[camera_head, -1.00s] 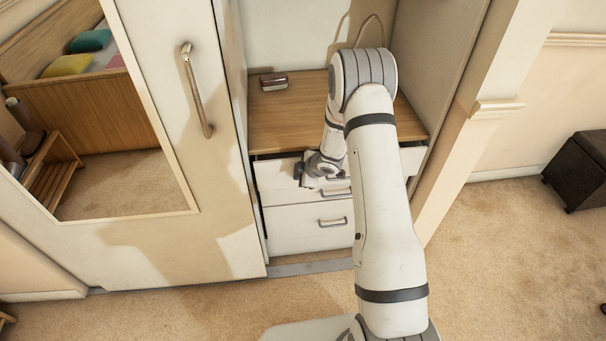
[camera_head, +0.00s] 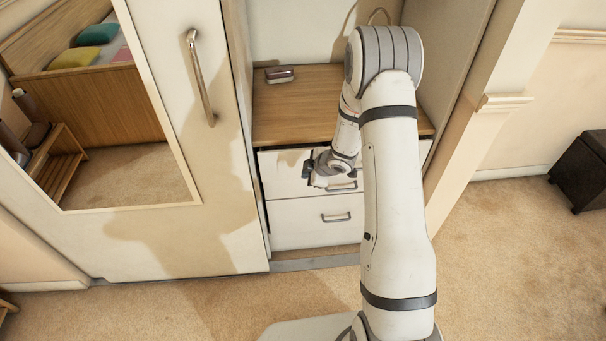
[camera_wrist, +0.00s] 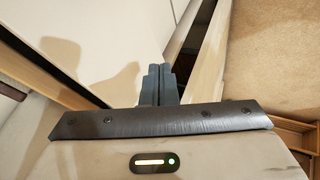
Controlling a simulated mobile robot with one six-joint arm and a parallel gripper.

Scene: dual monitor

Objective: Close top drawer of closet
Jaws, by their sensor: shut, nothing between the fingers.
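The closet's top drawer (camera_head: 281,176) has a white front with a metal handle, directly under the wooden top of the drawer unit. Its front looks nearly in line with the bottom drawer (camera_head: 295,226), with a dark gap along its left side. I cannot tell whether it is fully shut. My gripper (camera_head: 308,176) is in front of the top drawer, left of its handle, and my arm hides the drawer's right part. In the wrist view the gripper's fingers (camera_wrist: 159,84) are together with nothing between them. Whether they touch the drawer front is unclear.
A mirrored closet door (camera_head: 220,235) with a long handle stands left of the drawers. A small dark object (camera_head: 280,74) lies on the wooden top (camera_head: 300,110). A door frame (camera_head: 470,130) borders the right side. Carpet (camera_head: 490,270) is clear in front and right.

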